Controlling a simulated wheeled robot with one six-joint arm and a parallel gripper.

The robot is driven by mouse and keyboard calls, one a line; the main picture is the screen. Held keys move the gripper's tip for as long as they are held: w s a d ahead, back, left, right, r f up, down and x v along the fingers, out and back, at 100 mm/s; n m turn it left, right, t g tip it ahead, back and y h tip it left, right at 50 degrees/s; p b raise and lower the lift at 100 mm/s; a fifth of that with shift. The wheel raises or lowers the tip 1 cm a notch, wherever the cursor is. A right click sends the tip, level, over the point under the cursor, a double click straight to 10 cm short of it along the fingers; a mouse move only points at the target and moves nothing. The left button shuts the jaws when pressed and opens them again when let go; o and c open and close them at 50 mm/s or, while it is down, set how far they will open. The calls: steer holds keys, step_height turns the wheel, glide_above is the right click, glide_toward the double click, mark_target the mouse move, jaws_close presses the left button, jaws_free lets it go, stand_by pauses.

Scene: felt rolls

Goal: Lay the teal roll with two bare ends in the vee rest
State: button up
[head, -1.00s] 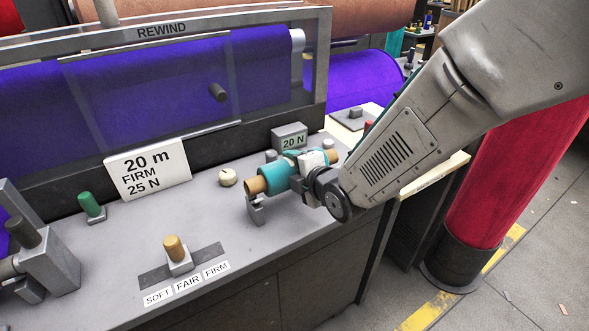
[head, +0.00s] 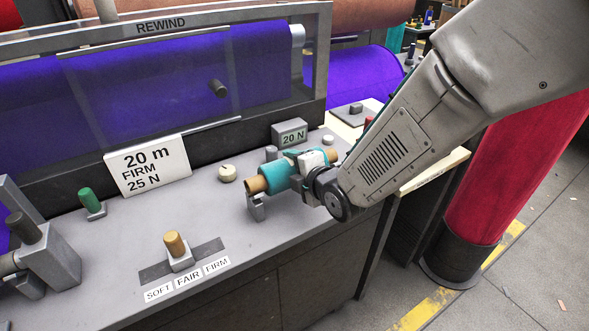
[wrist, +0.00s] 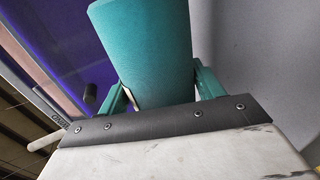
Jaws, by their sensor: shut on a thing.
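The teal roll (head: 274,179) has a bare tan core end at each side and lies roughly level, slanting across the bench edge in the head view. My gripper (head: 299,172) is shut around its right part. In the wrist view the teal roll (wrist: 148,50) fills the space between my gripper's (wrist: 160,92) two green fingers. The vee rest (head: 257,208) is a small grey bracket under the roll's left end. The roll hides its top, so I cannot tell whether they touch.
A cream knob (head: 227,173), a grey "20 N" block (head: 290,134) and a white "20 m FIRM 25 N" sign (head: 147,165) stand close by on the grey bench (head: 215,205). The rewind frame (head: 318,60) rises behind. A tan peg (head: 175,245) stands at the front.

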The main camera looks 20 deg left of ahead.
stand_by(0.7)
steer(key=o, duration=1.4)
steer(key=shift+f, duration=0.1)
steer(key=shift+c, duration=0.2)
steer(key=shift+d, duration=0.1)
steer(key=v, duration=0.7)
steer(key=shift+s+d, duration=0.2)
steer(key=shift+s, duration=0.1)
